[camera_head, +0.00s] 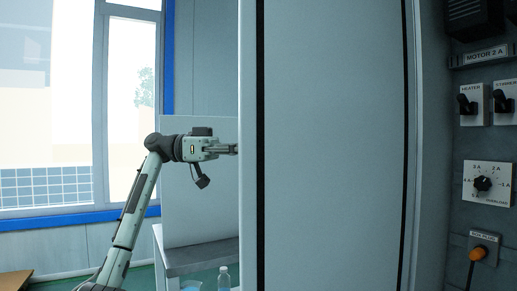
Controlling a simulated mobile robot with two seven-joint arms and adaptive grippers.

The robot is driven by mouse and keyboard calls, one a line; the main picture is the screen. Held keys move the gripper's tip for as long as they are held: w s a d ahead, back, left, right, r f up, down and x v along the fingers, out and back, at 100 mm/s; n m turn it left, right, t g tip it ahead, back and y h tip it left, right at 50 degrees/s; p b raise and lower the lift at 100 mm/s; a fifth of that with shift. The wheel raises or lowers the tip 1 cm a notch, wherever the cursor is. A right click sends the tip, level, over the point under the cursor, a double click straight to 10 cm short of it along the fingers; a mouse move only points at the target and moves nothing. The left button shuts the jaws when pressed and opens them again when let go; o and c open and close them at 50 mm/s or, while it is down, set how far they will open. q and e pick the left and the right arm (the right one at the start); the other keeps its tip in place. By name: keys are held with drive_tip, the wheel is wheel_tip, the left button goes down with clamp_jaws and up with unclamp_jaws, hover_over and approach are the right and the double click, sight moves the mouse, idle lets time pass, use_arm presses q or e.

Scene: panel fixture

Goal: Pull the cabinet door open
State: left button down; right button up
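The cabinet door (335,145) is a tall pale grey panel that fills the middle of the head view. Dark strips run down near its left and right sides, and a pale edge (247,80) stands at its left. It stands swung out, left of the switch panel. My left gripper (232,149) comes in from the left at mid-height and reaches the door's left edge. Its fingertips are hidden behind that edge, so I cannot tell whether they hold anything. No handle is visible. My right gripper is not in view.
The switch panel (450,185) on the right carries switches, a rotary dial (483,184) and an orange-based connector (483,251). Behind my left arm are a grey table (200,256), a clear bottle (223,279) and a blue-framed window (130,90).

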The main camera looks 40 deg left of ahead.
use_arm(q)
drive_tip(key=shift+a, duration=0.25)
drive_tip(key=c, duration=1.7)
unclamp_jaws()
drive_tip(key=shift+a, duration=0.15)
drive_tip(key=shift+o, duration=0.6)
drive_tip(key=v, duration=1.2)
